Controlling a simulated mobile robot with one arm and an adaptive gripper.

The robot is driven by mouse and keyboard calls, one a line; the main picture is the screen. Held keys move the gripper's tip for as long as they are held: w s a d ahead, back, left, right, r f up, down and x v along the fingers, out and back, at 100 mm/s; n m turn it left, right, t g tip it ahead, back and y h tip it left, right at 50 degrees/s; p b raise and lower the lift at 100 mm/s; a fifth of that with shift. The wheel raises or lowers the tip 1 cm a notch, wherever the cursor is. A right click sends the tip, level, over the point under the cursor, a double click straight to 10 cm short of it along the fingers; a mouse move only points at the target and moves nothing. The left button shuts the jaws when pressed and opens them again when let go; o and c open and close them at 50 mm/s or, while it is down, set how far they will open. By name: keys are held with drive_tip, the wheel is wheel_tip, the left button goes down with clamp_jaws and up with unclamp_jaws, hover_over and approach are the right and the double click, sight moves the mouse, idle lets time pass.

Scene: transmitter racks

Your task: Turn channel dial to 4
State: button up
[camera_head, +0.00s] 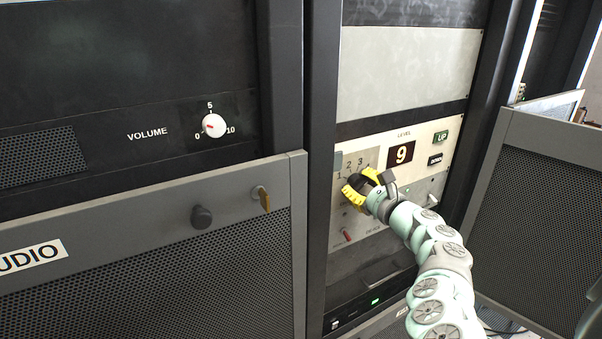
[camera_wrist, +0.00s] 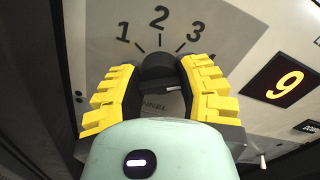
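The channel dial (camera_wrist: 160,70) is a dark round knob on the light panel, under the printed numbers 1, 2 and 3. A fourth mark at the right is mostly hidden by a finger. A short pale mark shows low on the knob's right side. My gripper (camera_wrist: 161,80), with yellow ridged fingers, reaches around the knob, one finger on each side. The knob fills the gap between the fingertips, and the fingers look closed on it. In the head view my gripper (camera_head: 366,182) is at the panel and covers most of the dial.
A small red switch (camera_head: 347,235) is below the dial. Open mesh doors stand at the left (camera_head: 150,250) and right (camera_head: 550,220). A white volume knob (camera_head: 213,125) is on the left rack.

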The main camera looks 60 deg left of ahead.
drive_tip(key=o, duration=0.5)
drive_tip(key=shift+d, duration=0.15)
drive_tip(key=shift+s+d, duration=0.15)
drive_tip(key=shift+d, duration=1.8)
drive_tip(key=shift+s+d, duration=0.2)
drive_tip(key=shift+d, duration=1.8)
drive_tip(key=shift+s+d, duration=0.15)
drive_tip(key=shift+d, duration=1.8)
